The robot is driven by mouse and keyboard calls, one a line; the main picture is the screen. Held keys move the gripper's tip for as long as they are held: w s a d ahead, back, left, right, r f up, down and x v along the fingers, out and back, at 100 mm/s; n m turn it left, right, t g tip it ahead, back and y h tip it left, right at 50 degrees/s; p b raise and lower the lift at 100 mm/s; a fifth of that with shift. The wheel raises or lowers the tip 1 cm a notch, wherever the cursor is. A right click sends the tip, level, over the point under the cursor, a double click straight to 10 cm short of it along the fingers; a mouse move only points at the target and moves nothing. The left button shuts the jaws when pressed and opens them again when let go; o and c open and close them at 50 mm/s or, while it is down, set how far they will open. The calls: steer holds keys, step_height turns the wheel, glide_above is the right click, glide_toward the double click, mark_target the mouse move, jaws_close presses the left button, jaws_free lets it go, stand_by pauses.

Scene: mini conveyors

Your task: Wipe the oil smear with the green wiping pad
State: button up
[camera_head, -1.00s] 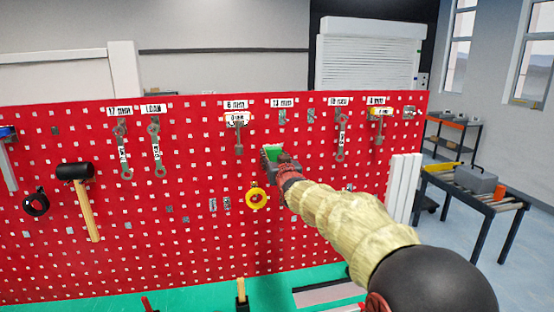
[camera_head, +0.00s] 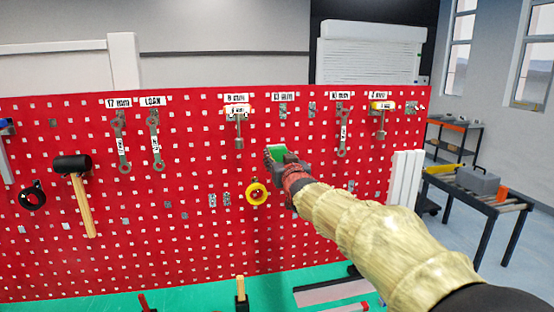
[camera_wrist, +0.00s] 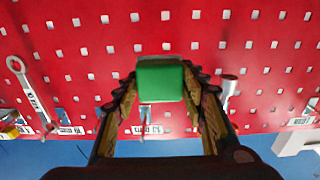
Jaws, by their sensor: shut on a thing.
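My gripper (camera_head: 276,155) is shut on the green wiping pad (camera_head: 277,152), in front of the red pegboard (camera_head: 190,245). In the wrist view the green pad (camera_wrist: 160,82) sits between the two fingers of my gripper (camera_wrist: 160,88), its far face towards the board. I cannot tell whether the pad touches the board. No oil smear can be made out in either view; the pad and my arm hide part of the board.
A green bench top (camera_head: 190,298) lies below. A roller table (camera_head: 480,195) stands at the right.

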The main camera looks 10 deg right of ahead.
steer(key=shift+s, duration=0.1)
steer(key=shift+s+b, duration=0.8)
steer(key=shift+s, duration=0.65)
